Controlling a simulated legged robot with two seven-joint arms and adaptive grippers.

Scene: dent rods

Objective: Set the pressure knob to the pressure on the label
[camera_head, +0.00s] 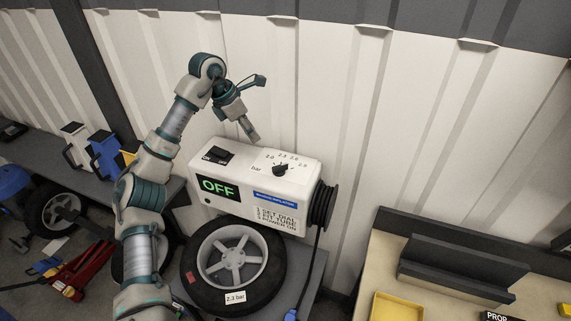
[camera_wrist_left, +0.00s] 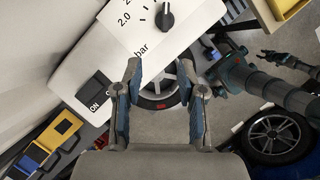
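The white inflator box has a black pressure knob (camera_head: 281,170) on its top, with marks 2.0, 2.3, 2.6 and 2.9. The knob also shows in the left wrist view (camera_wrist_left: 166,17); I cannot tell exactly which mark it points to. A label (camera_head: 235,297) reading "2.3 bar" is on the tyre below. My left gripper (camera_head: 261,108) is above and left of the knob, not touching it. In the left wrist view its fingers (camera_wrist_left: 159,75) are apart and empty. My right gripper (camera_wrist_left: 276,57) appears small at the right of that view, its finger state unclear.
The inflator (camera_head: 231,201) shows "OFF", with a power switch (camera_head: 217,155) left of the dial. A black hose coil (camera_head: 323,206) is on its right side. The wheel (camera_head: 206,287) stands in front. A corrugated wall is close behind; a bench (camera_head: 375,258) stands right.

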